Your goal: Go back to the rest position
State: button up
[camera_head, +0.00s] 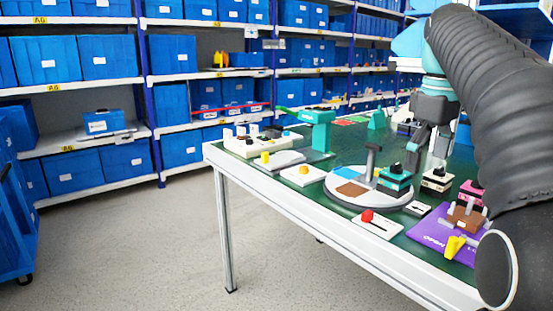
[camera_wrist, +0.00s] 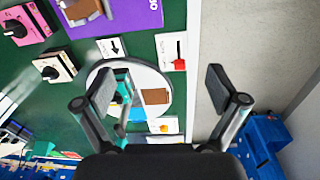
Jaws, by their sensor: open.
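My gripper (camera_head: 428,158) is open and empty above the table, near the switch boxes. In the wrist view its two fingers (camera_wrist: 160,92) stand wide apart with nothing between them but the view of the table below.
The table (camera_head: 330,232) also holds a round grey plate (camera_head: 345,197) with an upright post, a red-knobbed slider (camera_head: 370,220), a purple board (camera_head: 436,238) and a teal fixture (camera_head: 318,125). Shelves of blue bins (camera_head: 173,55) stand behind.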

jog(key=s+a+f+m+t, duration=0.2)
jog(key=s+a+f, duration=0.4)
jog(key=s+f, duration=0.3)
jog(key=s+a+f+m+t, duration=0.2)
jog(key=s+a+f+m, duration=0.2)
jog(key=s+f, duration=0.6)
notch_tip(320, 180, down, 6)
jog(key=shift+a+m+t, duration=0.3)
jog(key=shift+a+t, duration=0.1)
jog(key=shift+a, duration=0.65)
jog(key=shift+c, duration=0.2)
